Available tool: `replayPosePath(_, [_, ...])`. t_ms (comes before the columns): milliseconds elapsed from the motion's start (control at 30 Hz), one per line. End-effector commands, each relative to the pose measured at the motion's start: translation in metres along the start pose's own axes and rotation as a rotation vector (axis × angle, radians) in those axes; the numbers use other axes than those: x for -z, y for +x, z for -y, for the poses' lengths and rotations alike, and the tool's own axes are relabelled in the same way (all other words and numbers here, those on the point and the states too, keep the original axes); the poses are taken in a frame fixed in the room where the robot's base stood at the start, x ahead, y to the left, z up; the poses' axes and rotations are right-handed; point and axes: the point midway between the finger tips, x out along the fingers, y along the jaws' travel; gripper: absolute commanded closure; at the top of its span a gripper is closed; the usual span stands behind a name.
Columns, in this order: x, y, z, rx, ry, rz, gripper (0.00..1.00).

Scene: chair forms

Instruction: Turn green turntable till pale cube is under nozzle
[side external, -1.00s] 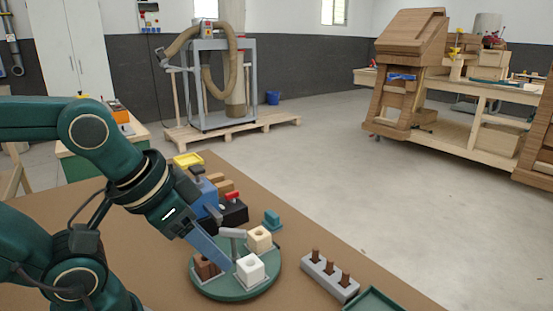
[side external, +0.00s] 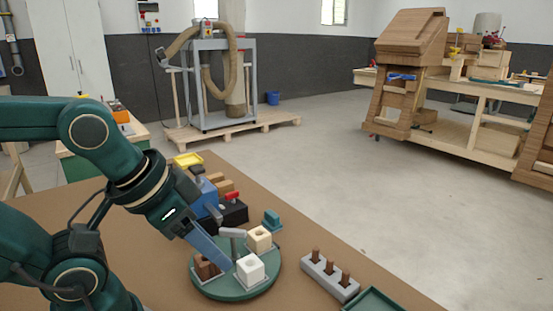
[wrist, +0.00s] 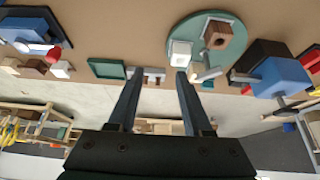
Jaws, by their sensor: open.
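The green turntable (side external: 232,291) stands on the brown bench and carries a brown cube (side external: 207,267), a white cube (side external: 250,269) and a cream cube (side external: 259,239). White and cream are both light, so I cannot tell which is the pale cube. A grey post with a crosswise top (side external: 233,234) rises among them. My gripper (side external: 226,265) reaches down over the turntable between the brown and white cubes. In the wrist view its fingers (wrist: 157,74) are apart with nothing held; the white cube (wrist: 180,54) shows by the right fingertip. I cannot pick out the nozzle for certain.
A blue and black unit (side external: 233,212) with a red part stands behind the turntable. A small teal block (side external: 272,220) is to its right. A grey rack with several brown pegs (side external: 328,279) and a green tray (side external: 374,301) lie at the right front.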

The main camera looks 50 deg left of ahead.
Motion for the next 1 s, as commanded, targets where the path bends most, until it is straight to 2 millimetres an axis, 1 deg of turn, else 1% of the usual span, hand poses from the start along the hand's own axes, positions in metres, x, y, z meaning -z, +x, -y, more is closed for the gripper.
replayPosePath(67, [0.000,0.000,0.000,0.000,0.000,0.000,0.50])
replayPosePath(100, [0.000,0.000,0.000,0.000,0.000,0.000,0.55])
replayPosePath(167, [0.000,0.000,0.000,0.000,0.010,0.000,0.55])
replayPosePath(267, [-0.002,0.000,0.000,0.000,0.069,0.009,0.55])
replayPosePath(367, [0.003,-0.006,0.000,-0.001,0.192,0.007,0.55])
replayPosePath(467, [0.014,-0.010,0.003,0.002,0.343,0.031,0.55])
replayPosePath(567, [0.028,-0.012,0.010,0.003,0.491,0.082,0.55])
replayPosePath(667, [0.043,-0.009,0.020,-0.008,0.621,0.146,0.55])
replayPosePath(767, [0.058,-0.002,0.034,-0.031,0.731,0.216,0.55])
replayPosePath(900, [0.074,0.015,0.060,-0.087,0.839,0.314,0.55])
replayPosePath(1000, [0.080,0.030,0.078,-0.131,0.865,0.372,0.55])
